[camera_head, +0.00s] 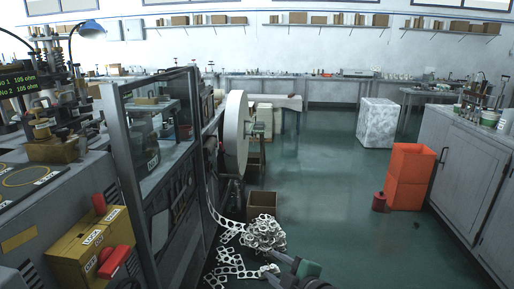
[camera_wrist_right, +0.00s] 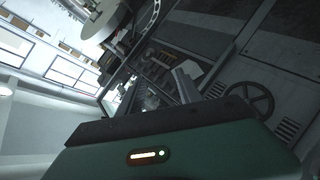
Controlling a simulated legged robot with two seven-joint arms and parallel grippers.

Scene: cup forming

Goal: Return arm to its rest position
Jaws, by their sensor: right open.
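My right gripper (camera_head: 286,275) shows at the bottom edge of the head view, partly cut off. It is open, and I see nothing between its fingers. It appears in front of a heap of punched metal strip scrap (camera_head: 262,236) on the floor; I cannot tell the distance between them. In the right wrist view, the green and dark wrist housing (camera_wrist_right: 150,150) fills the bottom, and the view is strongly tilted. My left gripper is not in the head view.
A forming machine with a glass door (camera_head: 155,125) and a large white reel (camera_head: 236,132) stands at left. A yellow lockout box (camera_head: 75,245) is at the lower left. Orange crates (camera_head: 408,175) and a grey cabinet (camera_head: 465,165) stand at right. The middle floor is clear.

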